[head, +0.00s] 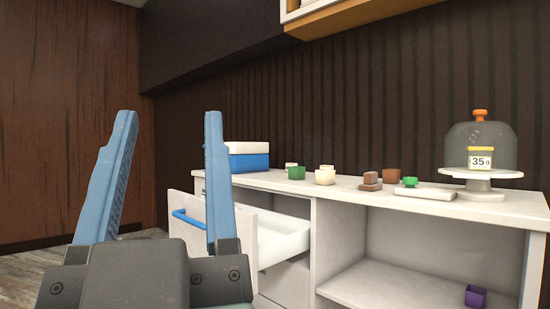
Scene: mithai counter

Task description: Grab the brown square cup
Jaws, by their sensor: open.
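A small brown cup (392,175) stands on the white counter top (460,203), right of the middle. It looks squarish, but it is too small to be sure. Brown blocks (370,182) sit just in front and to its left, one on top of another. My gripper (171,117) is in the left foreground with its two blue fingers wide apart and nothing between them. It is well short of the counter and far to the left of the brown cup.
An open drawer (285,240) with a blue handle juts out below the counter. Green (296,172) and cream (325,176) cups, a blue-white box (249,158), a small green item (410,182) and a domed cake stand (480,175) line the counter. A purple cup (475,296) sits on the lower shelf.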

